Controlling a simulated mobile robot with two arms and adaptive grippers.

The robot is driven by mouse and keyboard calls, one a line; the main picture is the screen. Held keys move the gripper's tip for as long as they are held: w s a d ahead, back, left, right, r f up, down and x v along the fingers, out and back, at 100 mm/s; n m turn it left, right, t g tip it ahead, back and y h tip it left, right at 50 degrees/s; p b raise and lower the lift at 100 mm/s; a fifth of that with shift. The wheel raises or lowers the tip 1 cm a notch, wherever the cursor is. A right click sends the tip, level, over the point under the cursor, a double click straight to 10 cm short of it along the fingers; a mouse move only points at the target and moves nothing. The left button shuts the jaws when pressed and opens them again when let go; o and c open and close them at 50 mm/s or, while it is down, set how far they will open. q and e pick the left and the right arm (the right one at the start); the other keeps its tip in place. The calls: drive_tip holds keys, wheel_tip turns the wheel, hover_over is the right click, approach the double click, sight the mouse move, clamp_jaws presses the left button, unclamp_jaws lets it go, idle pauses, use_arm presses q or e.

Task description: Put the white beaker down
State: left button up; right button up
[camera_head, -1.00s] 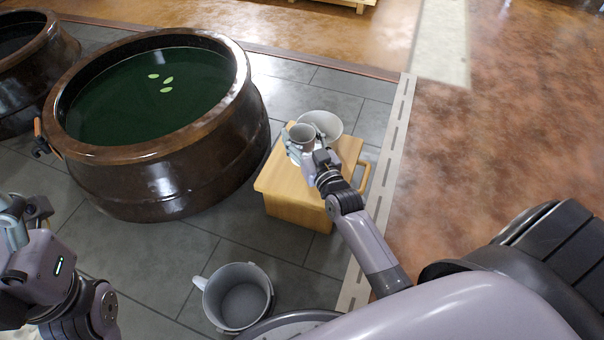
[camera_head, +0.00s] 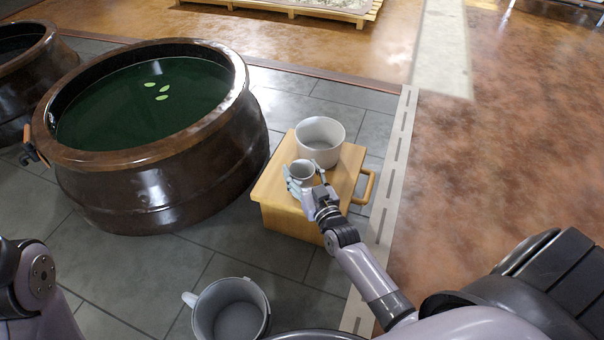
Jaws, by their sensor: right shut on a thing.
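The small white beaker (camera_head: 303,171) is at the near side of the wooden box (camera_head: 276,190), in front of a larger white bowl (camera_head: 320,137). My right gripper (camera_head: 305,182) is shut on the beaker, with fingers at its sides. The beaker looks upright, its open mouth facing up. Its base is hidden by the gripper, so I cannot tell whether it touches the box top. The box top is bare to the left of the beaker.
A large brown jar (camera_head: 160,185) of dark green liquid with several pale leaves stands left of the box. A grey-white bucket (camera_head: 231,312) stands on the tiles in front. The box has a wooden handle (camera_head: 368,186) on its right. A second jar (camera_head: 30,75) is farther left.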

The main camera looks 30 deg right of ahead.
drive_tip(key=shift+f, duration=0.15)
drive_tip(key=o, duration=1.3)
